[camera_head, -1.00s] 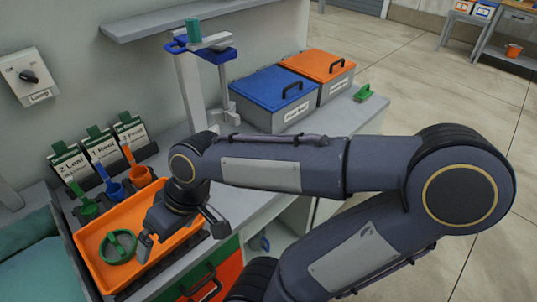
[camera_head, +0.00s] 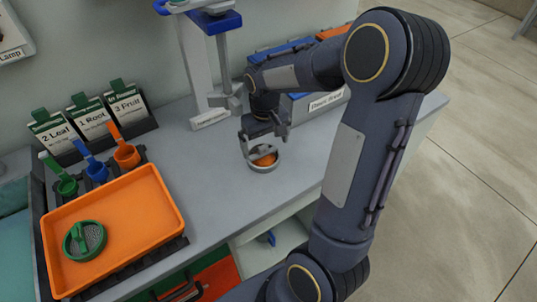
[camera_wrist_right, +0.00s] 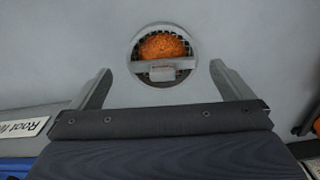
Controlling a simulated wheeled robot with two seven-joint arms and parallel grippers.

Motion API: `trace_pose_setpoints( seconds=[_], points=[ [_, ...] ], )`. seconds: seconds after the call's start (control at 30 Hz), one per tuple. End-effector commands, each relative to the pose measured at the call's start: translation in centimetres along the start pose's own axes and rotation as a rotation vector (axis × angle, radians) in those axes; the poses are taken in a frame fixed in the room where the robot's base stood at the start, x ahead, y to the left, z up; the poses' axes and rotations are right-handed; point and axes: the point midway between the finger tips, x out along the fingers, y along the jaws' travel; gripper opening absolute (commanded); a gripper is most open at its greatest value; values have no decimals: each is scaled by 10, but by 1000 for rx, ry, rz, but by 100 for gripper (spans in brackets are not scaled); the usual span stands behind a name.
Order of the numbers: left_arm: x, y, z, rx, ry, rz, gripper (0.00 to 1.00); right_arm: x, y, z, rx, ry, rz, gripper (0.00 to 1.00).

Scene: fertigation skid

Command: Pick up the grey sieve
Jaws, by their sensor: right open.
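The grey sieve (camera_head: 263,165) is a round ring with a crossbar grip, standing on the grey counter, with orange showing inside it. In the right wrist view the sieve (camera_wrist_right: 163,74) lies ahead of the fingers, near the middle between them. My right gripper (camera_head: 264,137) is just above and behind the sieve, pointing down, with its fingers spread. In the wrist view both fingers of the right gripper (camera_wrist_right: 161,88) are apart with nothing between them but the sieve's grip edge beyond. My left gripper is not seen.
An orange tray (camera_head: 150,205) holds a green sieve (camera_head: 85,240) at left. Green, blue and orange scoops (camera_head: 126,154) stand behind it, before labelled cards (camera_head: 90,123). A grey post stand (camera_head: 195,70) and lidded bins (camera_head: 315,103) are at the back. Counter around the grey sieve is clear.

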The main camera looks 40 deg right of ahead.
Motion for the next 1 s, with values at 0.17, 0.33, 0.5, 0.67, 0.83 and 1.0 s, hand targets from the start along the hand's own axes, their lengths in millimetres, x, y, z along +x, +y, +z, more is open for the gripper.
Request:
trace_pose_setpoints(
  seconds=[0.17, 0.33, 0.5, 0.67, 0.83, 1.0],
  points=[
    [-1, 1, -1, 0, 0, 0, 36, 26, -2, -8, 0, -5, 0, 100],
    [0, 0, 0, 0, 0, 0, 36, 46, -3, -9, 0, -2, 0, 100],
    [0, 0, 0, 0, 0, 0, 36, 50, -3, -10, 0, 1, -1, 100],
    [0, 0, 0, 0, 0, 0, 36, 49, -3, -9, 0, 1, -1, 95],
    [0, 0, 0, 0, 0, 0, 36, 49, -3, -9, 0, 1, -1, 72],
    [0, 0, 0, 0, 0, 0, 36, 49, -3, -9, 0, 1, -1, 67]
  ],
)
